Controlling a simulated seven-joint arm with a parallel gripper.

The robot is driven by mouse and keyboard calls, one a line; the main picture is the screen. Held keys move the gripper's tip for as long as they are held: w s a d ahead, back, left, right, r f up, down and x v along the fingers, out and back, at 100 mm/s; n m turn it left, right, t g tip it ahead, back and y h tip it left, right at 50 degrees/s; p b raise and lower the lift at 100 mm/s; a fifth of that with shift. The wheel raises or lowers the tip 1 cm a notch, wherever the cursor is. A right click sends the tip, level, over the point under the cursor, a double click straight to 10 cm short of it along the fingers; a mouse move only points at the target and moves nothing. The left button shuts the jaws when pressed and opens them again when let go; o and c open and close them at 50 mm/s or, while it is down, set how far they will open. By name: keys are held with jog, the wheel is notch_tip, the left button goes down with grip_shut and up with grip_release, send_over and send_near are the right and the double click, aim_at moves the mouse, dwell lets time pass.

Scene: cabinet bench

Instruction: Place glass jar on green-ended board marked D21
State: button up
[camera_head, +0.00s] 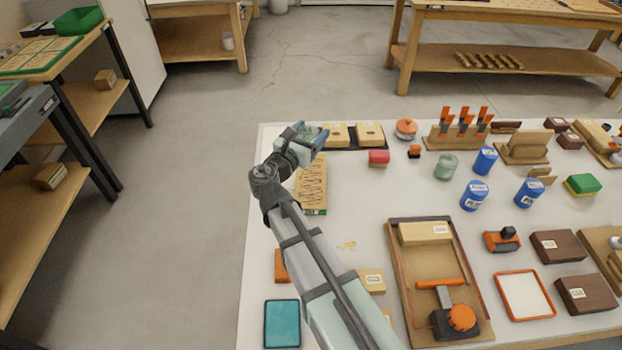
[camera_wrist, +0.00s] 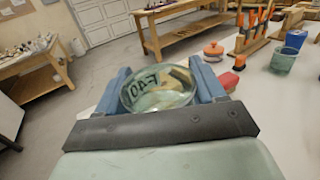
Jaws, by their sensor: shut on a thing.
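My gripper (camera_head: 308,136) is shut on a round glass jar (camera_wrist: 158,90), held between its blue fingers. In the wrist view I look into the jar's round end, with dark lettering on it. In the head view the jar is mostly hidden by the gripper. A wooden board (camera_head: 311,182) with dark wavy lines and a green near end lies at the bench's left side. My gripper is over its far end, and my arm passes close to its left edge. I cannot read a D21 mark on it. Whether the jar touches anything below is hidden.
A second greenish jar (camera_head: 446,167) stands mid-bench near several blue cans (camera_head: 474,195). White bench surface is clear right of the board.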

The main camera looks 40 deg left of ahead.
jog(key=shift+w+a+h, duration=0.15)
jog(key=shift+w+h, duration=0.1)
jog(key=shift+h, duration=0.05)
jog(key=shift+w+d+f+m+h, duration=0.1)
jog(key=shift+d+f+m+h, duration=0.05)
jog(key=shift+d+m+h, duration=0.2)
jog(key=shift+d+f, duration=0.25)
jog(key=shift+f, duration=0.2)
send_over(314, 175)
jog(key=shift+m+h, duration=0.25)
jog(key=shift+h, duration=0.1)
jog(key=shift+d+f, duration=0.1)
jog(key=shift+f, duration=4.45)
jog(key=shift+f, duration=0.15)
jog(key=o, duration=1.2)
jog(key=shift+c, duration=0.2)
